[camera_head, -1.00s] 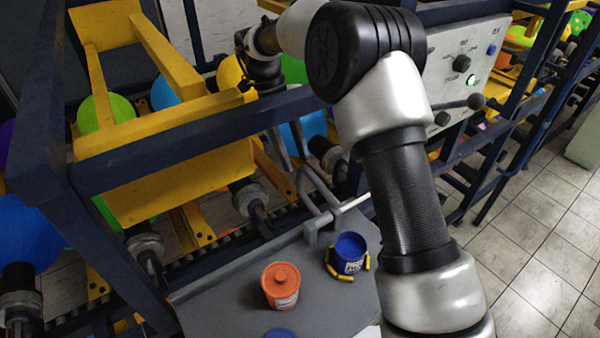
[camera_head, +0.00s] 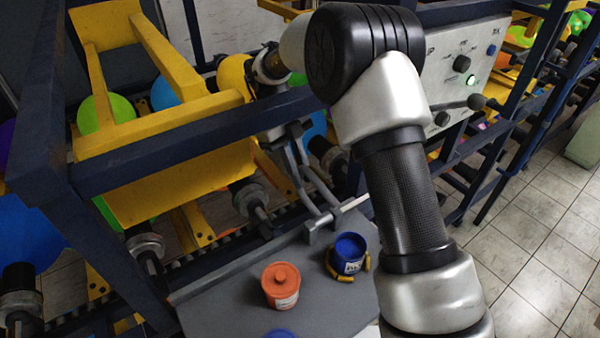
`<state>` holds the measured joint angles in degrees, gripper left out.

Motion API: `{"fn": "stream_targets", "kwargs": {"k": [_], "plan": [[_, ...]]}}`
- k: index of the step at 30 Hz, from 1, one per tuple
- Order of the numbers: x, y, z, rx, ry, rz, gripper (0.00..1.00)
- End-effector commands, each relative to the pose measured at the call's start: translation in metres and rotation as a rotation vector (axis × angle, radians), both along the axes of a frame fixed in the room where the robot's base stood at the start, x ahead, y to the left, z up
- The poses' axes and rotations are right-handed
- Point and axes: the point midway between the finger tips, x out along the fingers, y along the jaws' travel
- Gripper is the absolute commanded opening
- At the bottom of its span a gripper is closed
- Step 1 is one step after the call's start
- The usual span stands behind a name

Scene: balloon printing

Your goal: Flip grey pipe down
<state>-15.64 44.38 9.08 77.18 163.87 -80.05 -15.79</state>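The grey pipe (camera_head: 322,190) is a thin bent tube frame hinged on a light rod at the back edge of the grey table (camera_head: 225,305). It leans up and back from the rod toward the machine. My gripper (camera_head: 287,143) is at the upper end of the pipe, behind the dark blue bar. Its fingers point down and overlap the pipe in the picture. I cannot tell whether they are open, shut or touching the pipe.
An orange lidded pot (camera_head: 281,286) and a blue pot (camera_head: 349,255) with yellow handles stand on the table. A dark blue frame bar (camera_head: 200,135) and a yellow panel (camera_head: 185,180) are close to my gripper. A control box (camera_head: 465,70) is at the right.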

Motion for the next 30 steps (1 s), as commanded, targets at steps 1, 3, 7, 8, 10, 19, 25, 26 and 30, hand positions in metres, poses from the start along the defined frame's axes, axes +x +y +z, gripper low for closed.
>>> {"fn": "stream_targets", "kwargs": {"k": [1,3,7,8,10,19,25,26,30], "plan": [[0.000,0.000,0.000,0.000,0.000,0.000,0.00],[0.000,0.000,0.000,0.001,-0.001,0.000,0.00],[-0.001,-0.003,0.006,0.027,-0.037,-0.002,0.00],[-0.002,-0.003,0.007,0.037,-0.051,-0.003,0.00],[-0.003,-0.004,0.010,0.056,-0.080,-0.004,0.00],[-0.005,-0.003,0.012,0.074,-0.110,0.000,0.00],[-0.005,-0.003,0.012,0.074,-0.110,0.000,0.33],[-0.005,-0.003,0.012,0.074,-0.110,0.000,0.33],[-0.005,-0.003,0.012,0.074,-0.110,0.000,0.33]]}}
